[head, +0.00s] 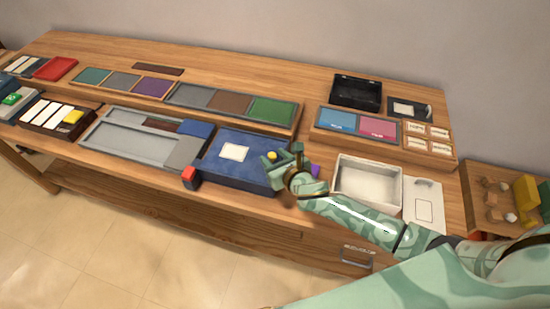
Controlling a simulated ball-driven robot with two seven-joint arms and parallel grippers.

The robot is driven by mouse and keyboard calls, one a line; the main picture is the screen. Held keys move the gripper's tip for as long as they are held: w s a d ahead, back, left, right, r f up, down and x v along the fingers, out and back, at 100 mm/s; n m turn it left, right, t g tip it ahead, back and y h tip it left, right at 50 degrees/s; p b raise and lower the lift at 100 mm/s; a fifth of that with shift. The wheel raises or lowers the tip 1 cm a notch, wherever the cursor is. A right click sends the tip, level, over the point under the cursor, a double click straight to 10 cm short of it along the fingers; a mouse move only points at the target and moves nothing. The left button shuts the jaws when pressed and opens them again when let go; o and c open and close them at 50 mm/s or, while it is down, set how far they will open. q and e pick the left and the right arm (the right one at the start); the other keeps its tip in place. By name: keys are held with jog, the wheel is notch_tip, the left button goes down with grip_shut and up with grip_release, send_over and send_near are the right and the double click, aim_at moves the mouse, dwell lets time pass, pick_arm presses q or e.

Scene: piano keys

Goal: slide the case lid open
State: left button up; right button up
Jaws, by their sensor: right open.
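A blue case (215,170) with a flat lid lies near the front edge of the table. A white label (235,153) is on its top. A small yellow knob (272,155) shows at the right part of the lid. My right gripper (285,163) is open at the case's right end, close to the knob. I cannot tell whether it touches the knob or lid. The hand hides the case's front right corner. My left gripper is not in view.
A grey tray (120,143) lies to the left. A white open box (367,183) is to the right, behind my forearm. Panels with coloured tiles (230,103) lie behind the case.

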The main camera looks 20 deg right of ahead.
aim_at(215, 151)
grip_shut()
jog(key=w+a+b, duration=0.1)
jog(key=w+a, duration=0.2)
jog(key=a, duration=0.2)
jog(key=w+a+b, duration=0.1)
jog(key=w+a, duration=0.3)
jog(key=a, duration=0.1)
jog(key=w+a+b, duration=0.2)
jog(key=w+a, duration=0.1)
jog(key=a, duration=0.2)
jog(key=shift+w+a, duration=0.3)
jog(key=shift+a, duration=0.1)
grip_release()
